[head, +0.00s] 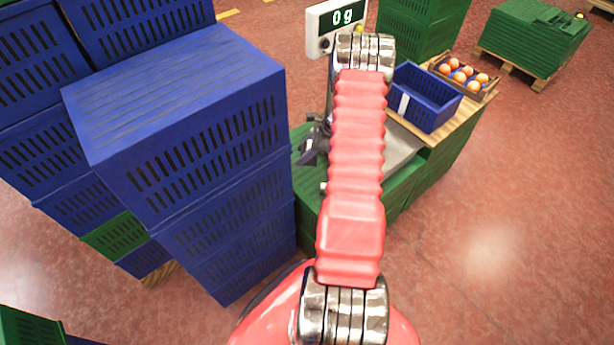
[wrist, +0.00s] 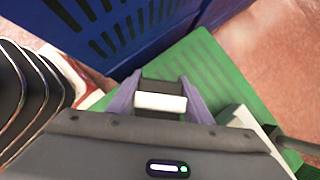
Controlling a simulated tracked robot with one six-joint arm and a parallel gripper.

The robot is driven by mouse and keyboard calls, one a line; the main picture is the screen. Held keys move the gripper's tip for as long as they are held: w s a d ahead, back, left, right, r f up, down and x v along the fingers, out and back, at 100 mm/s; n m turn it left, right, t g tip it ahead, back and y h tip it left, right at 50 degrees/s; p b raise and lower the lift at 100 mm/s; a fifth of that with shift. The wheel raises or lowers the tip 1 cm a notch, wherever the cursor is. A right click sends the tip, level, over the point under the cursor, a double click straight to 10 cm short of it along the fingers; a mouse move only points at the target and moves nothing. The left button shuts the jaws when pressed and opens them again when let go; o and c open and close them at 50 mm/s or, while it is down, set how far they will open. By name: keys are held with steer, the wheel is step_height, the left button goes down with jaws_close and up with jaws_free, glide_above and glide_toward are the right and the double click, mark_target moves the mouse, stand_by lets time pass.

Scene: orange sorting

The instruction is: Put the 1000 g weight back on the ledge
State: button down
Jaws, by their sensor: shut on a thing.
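My gripper (wrist: 162,95) shows in the wrist view with its two purple-grey fingers closed on a dark block with a white band, which I take to be the 1000 g weight (wrist: 161,103). No marking on it can be read. It is above a green slatted crate top (wrist: 205,65), beside a blue crate wall; whether it touches the green surface I cannot tell. In the head view my gripper (head: 309,150) is mostly hidden behind my red arm, and the weight cannot be made out. The ledge cannot be told apart for certain. The scale display (head: 343,17) reads 0 g.
Tall stacks of blue crates (head: 190,130) stand close left of my arm. Right of it, an empty-looking blue crate (head: 428,98) stands near the grey scale plate (head: 402,150), with a tray of oranges (head: 463,76) behind. Open red floor (head: 500,240) lies at the right.

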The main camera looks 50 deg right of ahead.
steer(key=shift+w, duration=0.1)
steer(key=shift+f, duration=3.05)
steer(key=shift+f, duration=1.9)
steer(key=c, duration=0.9)
jaws_free()
steer(key=shift+a+f, duration=0.1)
